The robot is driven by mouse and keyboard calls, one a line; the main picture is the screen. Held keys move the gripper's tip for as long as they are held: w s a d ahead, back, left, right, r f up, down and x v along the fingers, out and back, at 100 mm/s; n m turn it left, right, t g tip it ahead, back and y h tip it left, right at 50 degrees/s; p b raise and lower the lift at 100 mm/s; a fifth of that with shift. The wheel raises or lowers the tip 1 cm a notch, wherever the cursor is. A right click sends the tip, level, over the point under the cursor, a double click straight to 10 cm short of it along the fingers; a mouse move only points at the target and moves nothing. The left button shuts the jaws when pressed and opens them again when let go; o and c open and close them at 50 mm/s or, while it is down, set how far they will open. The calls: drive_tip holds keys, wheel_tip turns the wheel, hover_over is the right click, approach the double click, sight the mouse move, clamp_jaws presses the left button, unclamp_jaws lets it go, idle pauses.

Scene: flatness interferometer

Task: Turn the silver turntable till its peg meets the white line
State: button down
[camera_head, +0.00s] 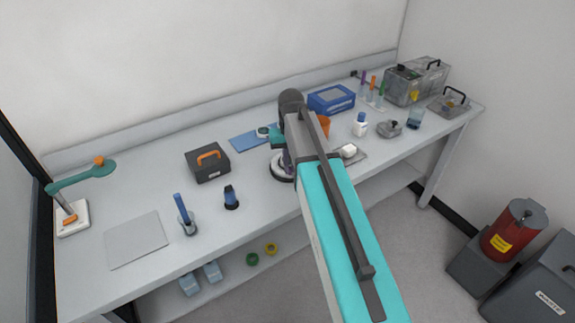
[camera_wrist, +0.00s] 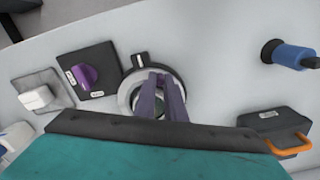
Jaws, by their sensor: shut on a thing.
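The silver turntable (camera_wrist: 129,88) is a round disc with a dark rim on the bench, near the centre of the wrist view. In the head view its edge (camera_head: 279,171) shows beside my arm, which hides the rest. A small black block with a white line (camera_wrist: 139,59) stands at its far rim. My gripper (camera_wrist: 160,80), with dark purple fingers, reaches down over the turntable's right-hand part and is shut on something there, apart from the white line. The peg is hidden by the fingers, so I cannot see it clearly.
Left of the turntable are a black plate with a purple knob (camera_wrist: 88,76) and a grey plate with a white block (camera_wrist: 36,98). A dark case with an orange handle (camera_wrist: 280,130) and a blue cylinder (camera_wrist: 290,54) stand to the right. Bare bench lies between.

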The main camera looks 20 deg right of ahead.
drive_tip(key=shift+d+n, duration=0.8)
drive_tip(key=shift+n, duration=0.6)
drive_tip(key=shift+w+d+n, duration=0.1)
drive_tip(key=shift+d+n, duration=0.25)
drive_tip(key=shift+n, duration=0.4)
drive_tip(key=shift+w+d+n, duration=0.1)
drive_tip(key=shift+d+n, duration=0.25)
drive_tip(key=shift+n, duration=0.4)
drive_tip(key=c, duration=1.8)
unclamp_jaws()
drive_tip(key=shift+s, duration=0.1)
drive_tip(key=shift+r, duration=0.25)
drive_tip(key=shift+d+r+b, duration=0.1)
drive_tip(key=shift+r+b, duration=1.15)
drive_tip(key=shift+r, duration=5.45)
